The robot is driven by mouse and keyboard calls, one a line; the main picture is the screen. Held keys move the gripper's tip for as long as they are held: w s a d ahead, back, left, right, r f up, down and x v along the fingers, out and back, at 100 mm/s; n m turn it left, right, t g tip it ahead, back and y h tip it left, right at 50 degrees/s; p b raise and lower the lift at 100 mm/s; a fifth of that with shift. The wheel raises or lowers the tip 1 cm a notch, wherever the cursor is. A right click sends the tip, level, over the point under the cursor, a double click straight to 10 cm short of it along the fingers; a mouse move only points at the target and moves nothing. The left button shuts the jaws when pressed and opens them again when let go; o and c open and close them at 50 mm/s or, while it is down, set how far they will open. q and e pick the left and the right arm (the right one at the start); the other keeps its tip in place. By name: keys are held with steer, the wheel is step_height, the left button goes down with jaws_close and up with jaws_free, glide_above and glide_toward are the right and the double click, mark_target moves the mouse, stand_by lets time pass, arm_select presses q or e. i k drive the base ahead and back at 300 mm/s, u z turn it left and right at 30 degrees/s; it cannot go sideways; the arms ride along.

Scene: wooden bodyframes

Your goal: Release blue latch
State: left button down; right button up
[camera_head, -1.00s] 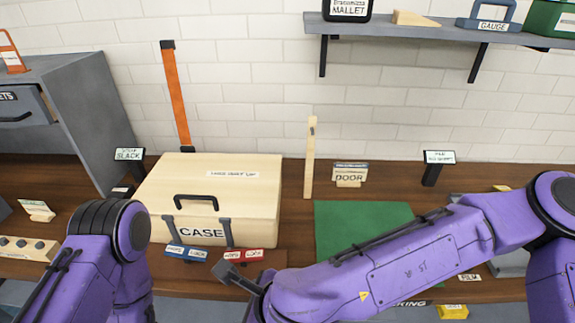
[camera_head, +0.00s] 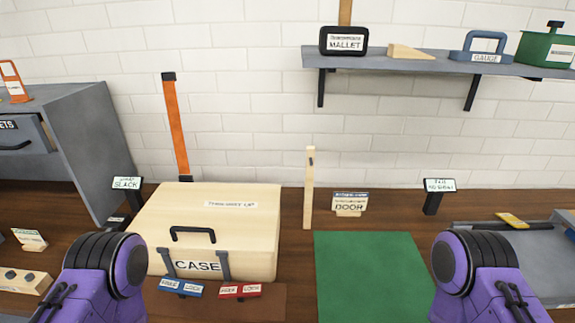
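The blue latch (camera_head: 181,287) is a small blue block with white labels at the front left foot of the wooden case (camera_head: 251,250).
A green mat (camera_head: 370,275) lies right of the case. A thin upright wooden post (camera_head: 309,190) and a DOOR sign (camera_head: 349,205) stand behind it. A grey cabinet (camera_head: 75,140) stands at left. A wall shelf (camera_head: 420,64) holds a mallet box and other items.

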mark_target(168, 285)
steer(key=z, duration=1.3)
steer(key=k, duration=0.95)
steer(key=u, duration=0.8)
